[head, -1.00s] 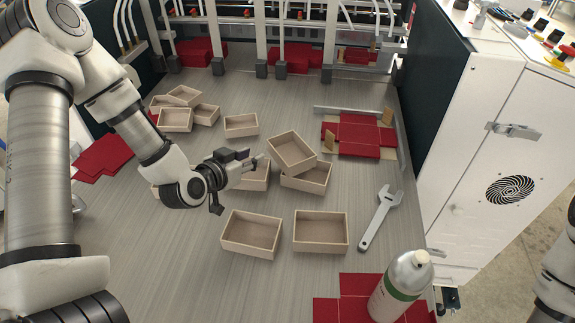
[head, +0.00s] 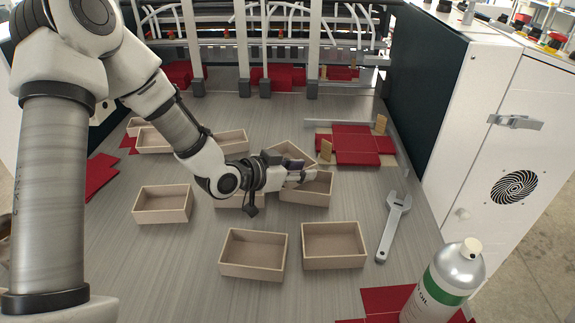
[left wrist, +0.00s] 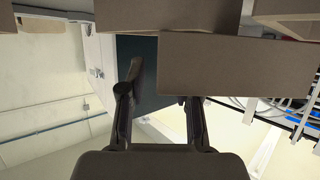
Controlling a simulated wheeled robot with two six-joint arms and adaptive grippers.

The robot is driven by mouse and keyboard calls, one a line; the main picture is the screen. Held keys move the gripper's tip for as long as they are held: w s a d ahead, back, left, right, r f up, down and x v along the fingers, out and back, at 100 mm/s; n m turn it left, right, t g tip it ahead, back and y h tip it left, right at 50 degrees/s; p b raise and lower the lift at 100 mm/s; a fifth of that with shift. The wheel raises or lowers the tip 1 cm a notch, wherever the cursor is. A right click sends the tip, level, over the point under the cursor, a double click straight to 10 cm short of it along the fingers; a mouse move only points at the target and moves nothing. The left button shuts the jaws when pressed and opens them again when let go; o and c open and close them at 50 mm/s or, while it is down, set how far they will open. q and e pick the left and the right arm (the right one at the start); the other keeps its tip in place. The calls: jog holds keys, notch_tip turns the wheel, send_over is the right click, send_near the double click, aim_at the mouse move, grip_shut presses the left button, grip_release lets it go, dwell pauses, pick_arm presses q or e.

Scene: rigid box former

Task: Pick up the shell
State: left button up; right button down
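Several beige open-topped box shells lie on the grey worktop; which one the task means is unclear. A shell (head: 310,192) right of centre is partly hidden by my left gripper (head: 301,175). A tilted shell (head: 290,152) leans just behind it. The left fingers reach over the nearer shell's back area. In the left wrist view, the left gripper (left wrist: 164,84) has its fingers apart. One finger shows beside a brown shell wall (left wrist: 245,68); the other's tip is hidden at that wall. Contact cannot be told. My right gripper is not in view.
Two shells (head: 253,254) (head: 333,245) stand in front, with another shell (head: 162,204) at left. A wrench (head: 394,227) and a bottle (head: 446,285) are at right. Red wrap (head: 347,143) lies behind. A white cabinet (head: 490,140) bounds the right side.

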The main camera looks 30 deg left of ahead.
pick_arm(q)
jog(key=shift+w+d+f, duration=0.2)
jog(key=shift+w+d, duration=0.2)
jog(key=shift+w, duration=0.05)
jog(key=shift+a, duration=0.1)
jog(key=shift+s+a, duration=0.15)
jog(key=shift+s, duration=0.05)
grip_shut()
jog(key=shift+w, duration=0.1)
jog(key=shift+r, duration=0.1)
